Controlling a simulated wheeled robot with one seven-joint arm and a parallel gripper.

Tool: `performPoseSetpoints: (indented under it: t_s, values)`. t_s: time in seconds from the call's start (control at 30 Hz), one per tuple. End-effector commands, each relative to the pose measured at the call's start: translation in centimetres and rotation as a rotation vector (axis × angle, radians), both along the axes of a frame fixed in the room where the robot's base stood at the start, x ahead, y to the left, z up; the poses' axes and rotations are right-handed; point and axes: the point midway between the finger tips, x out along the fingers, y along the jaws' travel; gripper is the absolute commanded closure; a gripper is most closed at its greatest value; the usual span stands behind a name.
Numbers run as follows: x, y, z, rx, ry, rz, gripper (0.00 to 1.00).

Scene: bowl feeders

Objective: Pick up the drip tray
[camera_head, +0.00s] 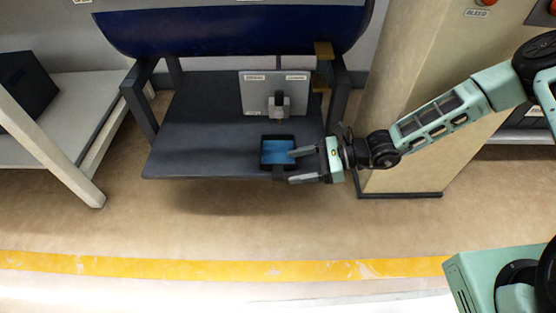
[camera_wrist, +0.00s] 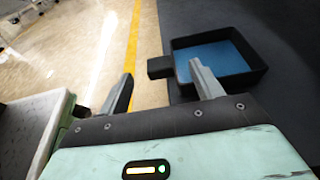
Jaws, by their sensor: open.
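The drip tray is a small square black tray with a blue inside. In the head view the drip tray (camera_head: 264,154) sits at the front right edge of a dark platform. In the wrist view the drip tray (camera_wrist: 262,77) is at the upper right, with a dark block-like handle (camera_wrist: 160,67) sticking out from its left side. My gripper (camera_head: 290,166) is open and empty at the tray's right front corner. In the wrist view my gripper (camera_wrist: 162,80) has its fingers apart, with the handle just beyond and between their tips. I cannot tell whether a finger touches the tray.
The dark platform (camera_head: 190,130) carries a grey panel (camera_head: 255,95) with a small fixture behind the tray. A blue rounded drum (camera_head: 230,28) hangs above. A beige cabinet (camera_head: 400,90) stands at the right. The floor in front, with a yellow line (camera_head: 200,267), is clear.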

Motion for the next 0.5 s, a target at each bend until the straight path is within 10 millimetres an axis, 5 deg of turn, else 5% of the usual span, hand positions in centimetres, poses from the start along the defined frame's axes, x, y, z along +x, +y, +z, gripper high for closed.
performPoseSetpoints:
  t_s: [0.2,0.5]
  values:
    - [0.0,3.2,-1.4,0.002,0.001,0.002,0.34]
    - [0.1,4.0,-1.3,-0.001,0.000,0.001,0.34]
